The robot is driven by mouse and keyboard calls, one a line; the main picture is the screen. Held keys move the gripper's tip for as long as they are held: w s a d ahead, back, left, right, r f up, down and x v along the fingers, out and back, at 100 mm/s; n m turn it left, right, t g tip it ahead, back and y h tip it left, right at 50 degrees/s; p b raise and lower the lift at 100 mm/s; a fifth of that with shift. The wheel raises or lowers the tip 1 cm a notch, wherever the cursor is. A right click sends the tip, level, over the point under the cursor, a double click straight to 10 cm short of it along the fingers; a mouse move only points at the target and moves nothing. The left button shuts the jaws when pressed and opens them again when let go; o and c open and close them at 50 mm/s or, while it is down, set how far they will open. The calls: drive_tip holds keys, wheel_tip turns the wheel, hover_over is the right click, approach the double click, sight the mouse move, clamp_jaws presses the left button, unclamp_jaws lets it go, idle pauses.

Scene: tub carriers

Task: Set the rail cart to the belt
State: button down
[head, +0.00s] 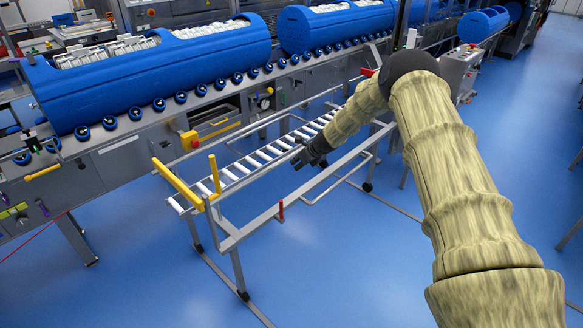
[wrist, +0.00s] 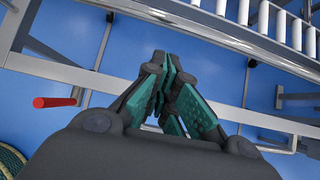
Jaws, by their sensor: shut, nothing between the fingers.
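The rail cart (head: 232,240) is a grey metal frame with a bed of white rollers (head: 268,154), standing in the middle of the head view. It has a yellow bar (head: 176,184) across its near left end and a yellow upright handle (head: 214,174). The belt (head: 150,124) is the long grey conveyor with blue rollers behind the cart, and a floor gap shows between them. My gripper (head: 304,160) hangs over the cart, close to its front side rail. In the wrist view my gripper (wrist: 172,68) is shut and empty, with cart rails and rollers (wrist: 262,16) beyond it.
A red peg (head: 281,211) sticks out from the cart's front rail; it also shows in the wrist view (wrist: 54,102). Blue tubs (head: 155,72) lie on the belt. A grey control box (head: 460,70) stands at the back right. Blue floor is clear in front.

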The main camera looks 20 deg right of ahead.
drive_tip(key=v, duration=0.5)
drive_tip(key=shift+s+r, duration=0.2)
drive_tip(key=shift+r, duration=0.05)
